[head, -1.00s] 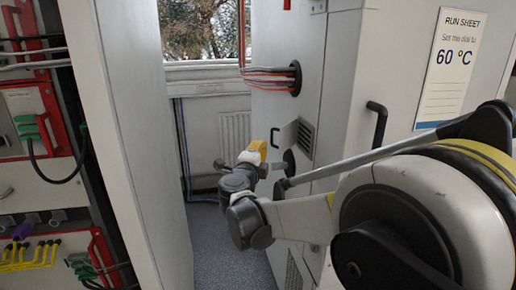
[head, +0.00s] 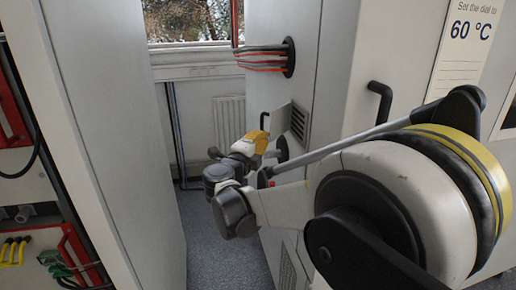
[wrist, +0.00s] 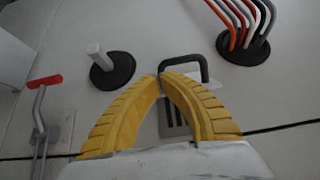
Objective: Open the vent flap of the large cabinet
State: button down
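The large cabinet (head: 350,50) is light grey. Its vent flap (head: 280,119) is a small grey plate with a black handle (head: 264,119). The flap stands out from the cabinet's side, with dark vent slots (head: 299,122) showing beside it. My gripper (head: 262,138) is just below the handle in the head view. In the wrist view its yellow fingertips (wrist: 162,77) come together at the left end of the black handle (wrist: 185,62). The fingers look shut; whether the handle lies between them cannot be told. They partly hide the flap and slots.
Cables enter the cabinet through a black round port (head: 289,57) above the flap. A pale post on a black disc (wrist: 112,70) is close to the fingers. A black door handle (head: 380,100) juts out nearer me. A tall grey panel (head: 110,130) bounds the narrow aisle on the left.

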jog(key=shift+w+d, duration=0.25)
jog(key=shift+w, duration=0.25)
jog(key=shift+w+a, duration=0.1)
jog(key=shift+w+a, duration=0.5)
